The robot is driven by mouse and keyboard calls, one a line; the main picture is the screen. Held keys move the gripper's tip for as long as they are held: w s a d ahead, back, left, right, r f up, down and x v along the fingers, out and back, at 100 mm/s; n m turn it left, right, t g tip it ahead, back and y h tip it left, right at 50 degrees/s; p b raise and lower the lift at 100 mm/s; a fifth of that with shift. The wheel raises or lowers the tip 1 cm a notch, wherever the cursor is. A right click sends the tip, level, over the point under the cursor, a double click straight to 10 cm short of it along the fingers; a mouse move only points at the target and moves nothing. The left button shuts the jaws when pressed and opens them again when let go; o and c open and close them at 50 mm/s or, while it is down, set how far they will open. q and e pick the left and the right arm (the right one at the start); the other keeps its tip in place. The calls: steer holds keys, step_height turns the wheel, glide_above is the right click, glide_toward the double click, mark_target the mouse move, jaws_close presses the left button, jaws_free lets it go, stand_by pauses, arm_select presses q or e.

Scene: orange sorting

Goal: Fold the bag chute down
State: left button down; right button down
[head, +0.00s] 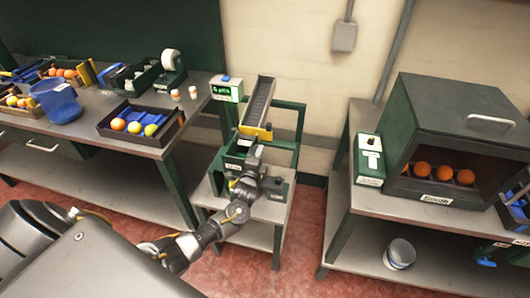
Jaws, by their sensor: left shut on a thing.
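The bag chute (261,100) is a grey ribbed channel with a yellow lower end. It stands steeply tilted at the back of a small green-framed stand (268,208) in the middle of the head view. My left gripper (254,151) reaches up from the lower left, just below the chute's yellow end. It is shut, apparently on the chute's lower end, though its own fingers hide the contact. My right gripper does not show.
A scale with a green display (226,89) is left of the chute. A tray of fruit (140,128) lies on the left bench. On the right, a dark green booth (460,110) holds several oranges. A bucket (399,254) stands below.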

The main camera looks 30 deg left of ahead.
arm_select(q)
steer(key=c, duration=1.4)
jaws_free()
steer(key=shift+f, duration=0.15)
steer(key=shift+o, duration=0.2)
steer(key=b+v, duration=0.1)
steer(key=v, duration=0.9)
steer(key=shift+s, duration=0.4)
